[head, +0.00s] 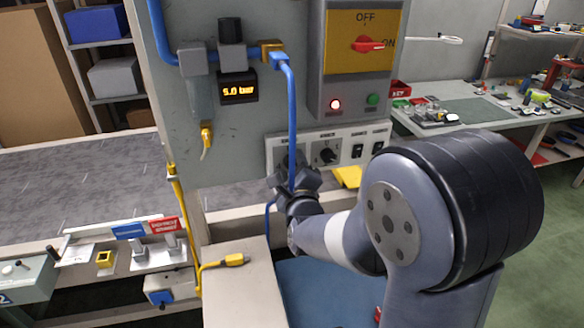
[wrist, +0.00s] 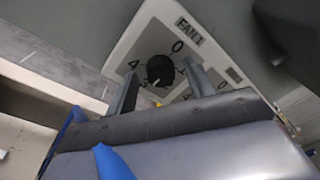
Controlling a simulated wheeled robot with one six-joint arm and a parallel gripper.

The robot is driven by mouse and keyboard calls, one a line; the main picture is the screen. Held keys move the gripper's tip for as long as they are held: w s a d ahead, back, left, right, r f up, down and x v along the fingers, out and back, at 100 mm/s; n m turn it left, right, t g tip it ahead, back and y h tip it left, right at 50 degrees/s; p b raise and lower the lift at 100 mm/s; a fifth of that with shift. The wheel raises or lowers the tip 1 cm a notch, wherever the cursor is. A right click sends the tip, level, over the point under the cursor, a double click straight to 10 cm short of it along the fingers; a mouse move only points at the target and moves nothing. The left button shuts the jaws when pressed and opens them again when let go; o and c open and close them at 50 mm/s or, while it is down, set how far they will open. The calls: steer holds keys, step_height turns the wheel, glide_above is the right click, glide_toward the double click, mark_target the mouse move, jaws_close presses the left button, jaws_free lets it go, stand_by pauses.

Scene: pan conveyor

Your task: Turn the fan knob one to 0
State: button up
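The fan knob one (wrist: 160,70) is a round black knob on a white panel plate, under a label that looks like "FAN 1". A 0 is printed at its upper right and a 4 at its left. A small pale mark shows near its lower edge, but I cannot tell its exact setting. My gripper (wrist: 162,78) is open, with one finger on each side of the knob; contact is not clear. In the head view my gripper (head: 296,181) is in front of the panel plate (head: 347,134) and hides most of this knob.
A second knob (head: 328,153) and black switches (head: 357,150) sit to the right on the same plate. A blue hose (head: 292,115) hangs down across the plate, close to my gripper. A red main switch (head: 367,44) is above. A yellow plug (head: 235,260) lies on the ledge below.

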steer(key=c, duration=0.9)
steer(key=shift+f+b, duration=0.15)
steer(key=shift+b, duration=0.45)
